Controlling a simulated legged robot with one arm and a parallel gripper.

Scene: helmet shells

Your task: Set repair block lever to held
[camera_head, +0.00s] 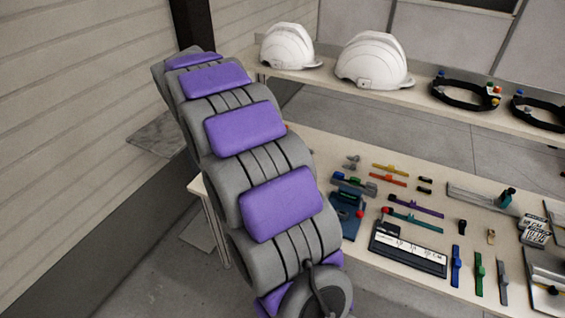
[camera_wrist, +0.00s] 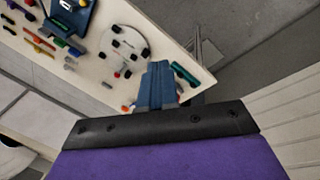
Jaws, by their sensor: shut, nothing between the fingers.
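My gripper (camera_wrist: 158,70) shows in the wrist view as blue-grey fingers, closed together, in front of a dark bar. Nothing shows between them, and they hang over the table edge. The gripper cannot be made out in the head view, where my purple and grey arm fills the middle. A blue block with a red knob (camera_head: 346,212) lies on the low table, just right of my arm. I cannot tell whether it is the repair block. A blue plate (camera_wrist: 72,12) also shows at the top left of the wrist view. No lever or its setting can be read clearly.
The low table (camera_head: 455,210) holds several coloured strips, small tools and a black panel with a white face (camera_head: 408,248). White helmets (camera_head: 374,62) and black headbands (camera_head: 465,95) stand on the rear shelf. A pale slatted wall (camera_head: 70,110) rises at left.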

